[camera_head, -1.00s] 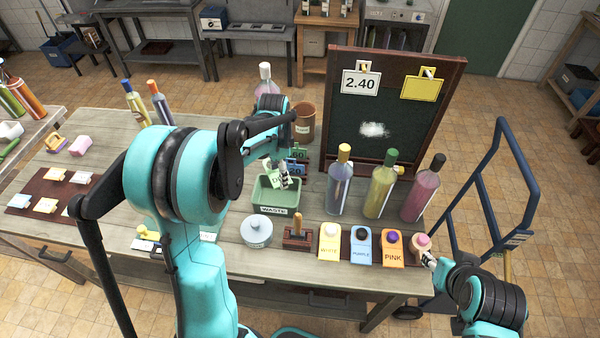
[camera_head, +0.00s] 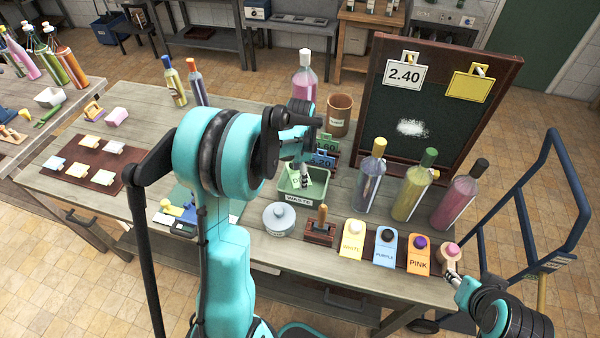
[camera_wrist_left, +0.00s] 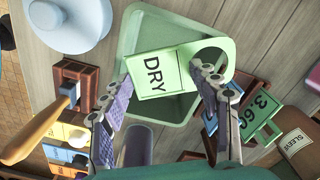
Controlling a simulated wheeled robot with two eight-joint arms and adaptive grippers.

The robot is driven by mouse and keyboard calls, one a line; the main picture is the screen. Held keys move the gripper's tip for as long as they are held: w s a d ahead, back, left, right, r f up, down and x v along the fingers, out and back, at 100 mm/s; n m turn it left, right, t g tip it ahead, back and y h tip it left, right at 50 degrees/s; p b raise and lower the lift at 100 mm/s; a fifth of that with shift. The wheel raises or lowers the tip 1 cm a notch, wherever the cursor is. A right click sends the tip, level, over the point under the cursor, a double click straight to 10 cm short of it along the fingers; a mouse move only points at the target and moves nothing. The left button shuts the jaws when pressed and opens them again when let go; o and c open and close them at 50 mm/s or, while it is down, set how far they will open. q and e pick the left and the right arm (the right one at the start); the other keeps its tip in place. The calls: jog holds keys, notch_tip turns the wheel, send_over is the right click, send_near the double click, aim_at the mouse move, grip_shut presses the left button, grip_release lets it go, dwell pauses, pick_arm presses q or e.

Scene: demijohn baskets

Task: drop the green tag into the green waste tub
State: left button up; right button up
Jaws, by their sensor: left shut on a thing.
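The green tag (camera_wrist_left: 155,74), marked DRY, is between the fingers of my left gripper (camera_wrist_left: 163,92) in the left wrist view. That gripper is shut on the tag. The green waste tub (camera_wrist_left: 125,40) lies directly behind the tag there. In the head view the tub (camera_head: 284,188), labelled WASTE, stands on the table, with my left gripper (camera_head: 304,180) and the tag (camera_head: 295,179) over its opening. I cannot tell whether the tag touches the tub. My right gripper (camera_head: 453,274) is at the table's right edge, beside a pink-topped wooden piece (camera_head: 449,254); its jaw state is unclear.
Bottles (camera_head: 410,192) and a chalkboard (camera_head: 425,110) stand to the right.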

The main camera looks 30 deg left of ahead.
pick_arm(q)
jog(key=o, duration=0.9)
notch_tip(320, 180, up, 12)
jog(key=shift+r, duration=0.1)
jog(key=s+d+f+n+t+b, duration=0.2)
jog(key=s+d+n, duration=0.1)
jog(key=s+d, duration=0.1)
jog(key=s+d+f+n+t+b, duration=0.2)
jog(key=s+d+n, duration=0.1)
jog(key=s, duration=0.4)
jog(key=s+d+f+n+t+b, duration=0.2)
jog(key=s+d+n+t+b, duration=0.1)
jog(key=s+d, duration=0.3)
jog(key=shift+f, duration=0.35)
